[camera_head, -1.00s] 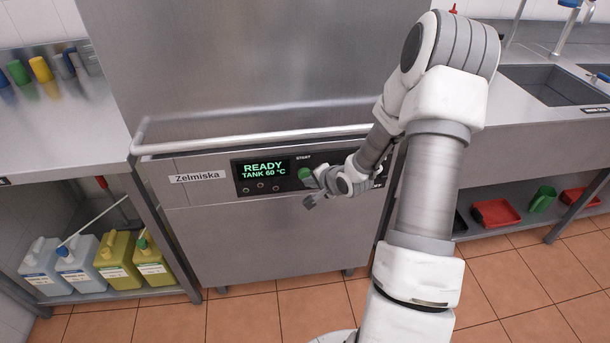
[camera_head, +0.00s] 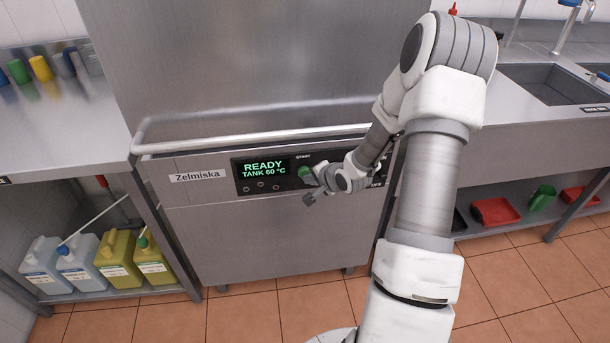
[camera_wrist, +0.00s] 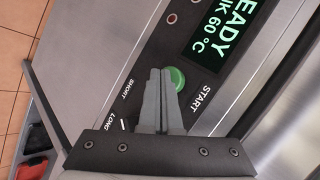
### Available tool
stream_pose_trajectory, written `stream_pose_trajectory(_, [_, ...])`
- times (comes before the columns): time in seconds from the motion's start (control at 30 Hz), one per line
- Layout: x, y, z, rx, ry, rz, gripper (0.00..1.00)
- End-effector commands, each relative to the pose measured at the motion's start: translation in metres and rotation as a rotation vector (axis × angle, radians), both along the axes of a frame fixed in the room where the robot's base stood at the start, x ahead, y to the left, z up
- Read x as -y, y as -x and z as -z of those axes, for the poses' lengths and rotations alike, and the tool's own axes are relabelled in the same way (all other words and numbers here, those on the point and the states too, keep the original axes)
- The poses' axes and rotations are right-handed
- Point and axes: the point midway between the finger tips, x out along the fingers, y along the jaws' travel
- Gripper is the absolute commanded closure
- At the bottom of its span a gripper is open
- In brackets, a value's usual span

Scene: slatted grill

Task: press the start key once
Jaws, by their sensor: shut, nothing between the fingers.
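The start key is a round green button (camera_head: 304,172) on the black control panel of the steel dishwasher (camera_head: 270,240). In the wrist view the green start key (camera_wrist: 178,78) shows beside the word START, partly hidden by my fingers. My gripper (camera_wrist: 162,72) is shut and empty, its fingertips over the left part of the key in that view. In the head view my gripper (camera_head: 310,188) is at the panel by the key. I cannot tell whether the fingertips touch it. The display (camera_head: 263,170) reads READY, TANK 60 °C.
A steel handle bar (camera_head: 250,140) runs across the dishwasher above the panel. SHORT and LONG markings (camera_wrist: 118,105) are near my fingers in the wrist view. Canisters (camera_head: 120,260) stand on the lower left shelf. A sink (camera_head: 550,85) is at the right.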

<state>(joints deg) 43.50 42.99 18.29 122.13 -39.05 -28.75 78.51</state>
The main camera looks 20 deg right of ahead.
Motion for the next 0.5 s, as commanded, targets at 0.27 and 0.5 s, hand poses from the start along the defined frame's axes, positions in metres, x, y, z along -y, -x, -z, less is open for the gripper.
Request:
stream_pose_trajectory(0.27, [0.0010,-0.0036,-0.0003,0.000,0.000,0.000,1.00])
stream_pose_trajectory(0.5, [0.0021,-0.0067,-0.0007,0.001,0.000,0.001,1.00])
